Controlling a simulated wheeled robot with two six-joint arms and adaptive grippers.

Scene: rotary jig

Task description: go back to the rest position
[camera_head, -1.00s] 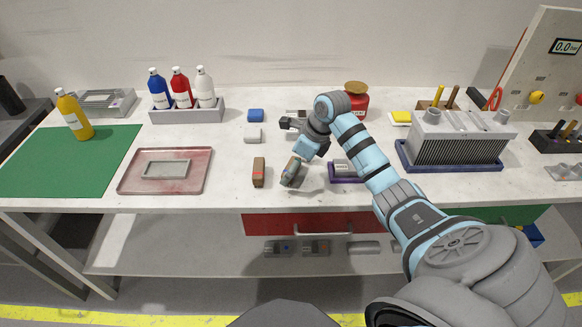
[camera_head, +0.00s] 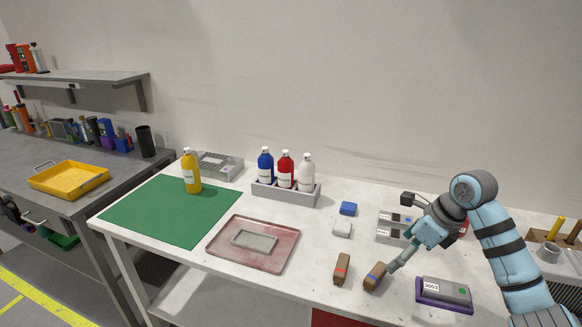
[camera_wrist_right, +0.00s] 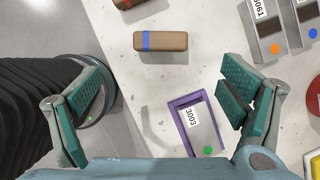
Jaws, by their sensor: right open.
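My right gripper (camera_head: 394,266) is in the lower right of the head view, pointing down over the white bench. In the right wrist view the right gripper (camera_wrist_right: 160,98) is open, with nothing between its fingers. A brown block with a blue stripe (camera_head: 374,277) lies just left of its fingertips in the head view. In the wrist view this block (camera_wrist_right: 160,41) lies ahead of the fingers, apart from them. A purple tray (camera_head: 420,296) with a grey part labelled 3003 (camera_head: 452,290) is to the right. My left gripper is out of view.
A brown block with a red stripe (camera_head: 342,268) lies left of the blue-striped one. A red tray (camera_head: 283,255), green mat (camera_head: 150,215) and bottle rack (camera_head: 290,198) are farther left. Grey labelled parts (camera_head: 390,235) lie behind the gripper. A yellow bin (camera_head: 68,180) is on the side bench.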

